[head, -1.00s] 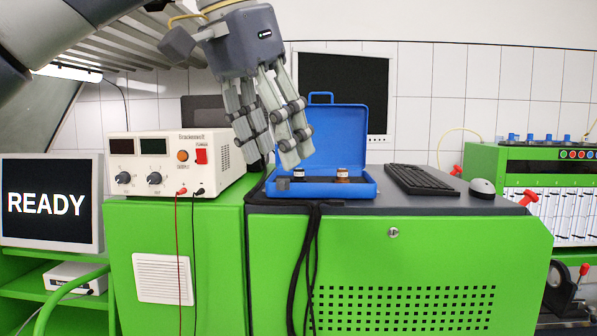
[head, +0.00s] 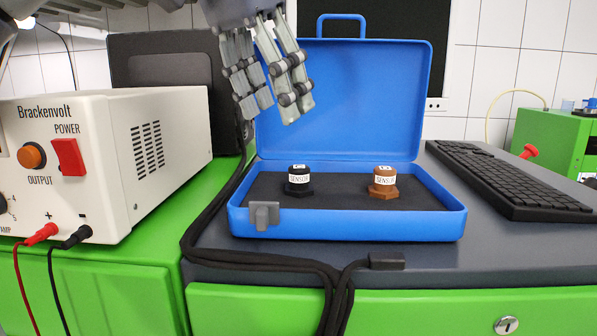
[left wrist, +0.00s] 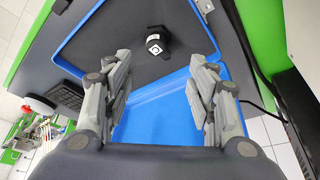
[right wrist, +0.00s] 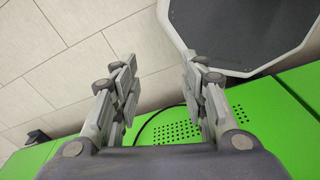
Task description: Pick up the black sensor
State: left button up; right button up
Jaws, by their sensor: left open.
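The black sensor (head: 298,181) stands upright in the dark foam of the open blue case (head: 350,226), left of a brown sensor (head: 384,182). Its white label shows in the left wrist view (left wrist: 157,45), beyond and between my fingers. My left gripper (head: 272,108) is open and empty, above the sensor and in front of the case lid in the head view. In the left wrist view its fingers (left wrist: 160,75) are spread well apart. My right gripper (right wrist: 160,72) is open and empty, away from the case, and is not in the head view.
A power supply (head: 150,150) stands left of the case. Black cables (head: 240,255) run along the case's left side and front, with a plug (head: 386,260) at the front edge. A keyboard (head: 505,178) lies at right. The lid (head: 370,100) stands upright behind the foam.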

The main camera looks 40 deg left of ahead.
aim_at(298, 166)
pick_arm(q)
jog(key=f, duration=0.2)
jog(key=d+f, duration=0.1)
jog(key=f, duration=0.1)
jog(key=shift+w, duration=0.4)
jog(key=p+x, duration=0.1)
jog(key=x, duration=0.4)
jog(key=shift+w+a+r+p, duration=0.1)
jog(key=shift+w+a+p, duration=0.05)
jog(key=shift+w+p, duration=0.15)
jog(key=shift+w+f, duration=0.1)
jog(key=shift+f, duration=0.35)
jog(key=c, duration=0.8)
jog(key=shift+c, duration=0.3)
pick_arm(e)
jog(key=shift+s+d+r, duration=0.1)
jog(key=shift+s+r, duration=0.1)
jog(key=shift+r, duration=0.25)
jog(key=shift+s+d+r, duration=0.1)
jog(key=shift+s+r, duration=0.1)
jog(key=shift+r, duration=0.2)
